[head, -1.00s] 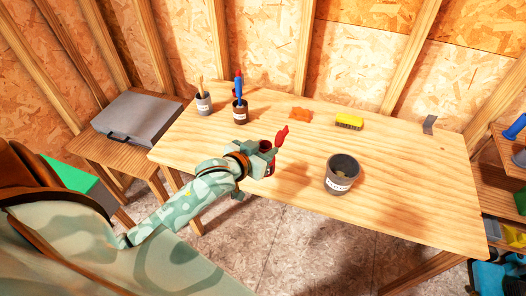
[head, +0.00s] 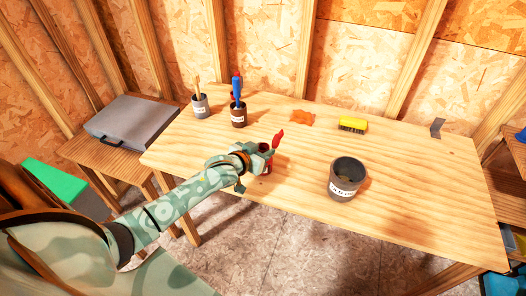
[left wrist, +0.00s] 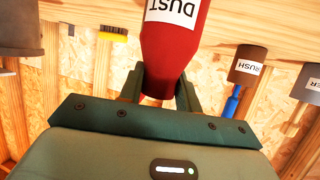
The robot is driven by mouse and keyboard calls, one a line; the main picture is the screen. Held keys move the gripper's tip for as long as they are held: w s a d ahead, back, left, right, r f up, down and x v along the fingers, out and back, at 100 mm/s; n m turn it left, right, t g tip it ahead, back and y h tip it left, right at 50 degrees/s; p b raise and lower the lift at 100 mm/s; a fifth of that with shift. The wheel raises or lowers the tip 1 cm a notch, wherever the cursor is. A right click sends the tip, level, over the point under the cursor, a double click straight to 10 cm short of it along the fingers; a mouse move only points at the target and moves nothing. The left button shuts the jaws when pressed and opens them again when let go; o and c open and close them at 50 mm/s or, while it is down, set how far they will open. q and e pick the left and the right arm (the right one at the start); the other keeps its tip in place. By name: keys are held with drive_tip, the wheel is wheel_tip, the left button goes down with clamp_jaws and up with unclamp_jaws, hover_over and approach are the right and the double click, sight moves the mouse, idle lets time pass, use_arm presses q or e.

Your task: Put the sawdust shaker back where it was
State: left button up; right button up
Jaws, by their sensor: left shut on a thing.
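The red sawdust shaker (head: 267,167) is at the left front part of the workbench, mostly hidden by my gripper in the head view. Its red body (left wrist: 175,45) with a white label reading "DUST" fills the top middle of the left wrist view, upside down. My left gripper (head: 265,152) is shut on its narrower part, one finger on each side (left wrist: 160,92). A red piece (head: 277,139) sticks up past the fingers; I cannot tell if it belongs to the shaker. Whether its base touches the bench is hidden. My right gripper is out of view.
On the workbench (head: 420,205) stand a dark labelled pot (head: 345,188), a brown cup (head: 239,119) with a blue-handled tool and a grey cup (head: 200,110). An orange piece (head: 301,118), yellow brush (head: 353,123) and grey bracket (head: 437,128) lie behind. Bench is clear between them.

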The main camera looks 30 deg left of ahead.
use_arm(q)
drive_tip(key=o, duration=1)
drive_tip(key=shift+f, duration=0.1)
drive_tip(key=shift+s+r, duration=0.2)
drive_tip(key=shift+r, duration=0.05)
drive_tip(key=p+v, duration=0.4)
drive_tip(key=v, duration=0.6)
drive_tip(key=s+f+g+y, duration=0.1)
drive_tip(key=s+f+g, duration=0.2)
drive_tip(key=s+f, duration=0.7)
drive_tip(key=s+f+g, duration=0.3)
drive_tip(key=s+f, duration=0.2)
drive_tip(key=f, duration=0.9)
drive_tip(key=s+d+f+m+g, duration=0.1)
drive_tip(key=s+d+f+g, duration=0.1)
drive_tip(key=s, duration=0.7)
drive_tip(key=s+d+f+m+g, duration=0.1)
drive_tip(key=s+d+f+g, duration=0.1)
drive_tip(key=s+f, duration=0.5)
drive_tip(key=s+d+f+m+g, duration=0.1)
drive_tip(key=s+d+f, duration=0.3)
drive_tip(key=s, duration=0.8)
drive_tip(key=shift+d+f+g+h, duration=0.2)
drive_tip(key=shift+d+g+h, duration=0.1)
drive_tip(key=shift+g, duration=0.6)
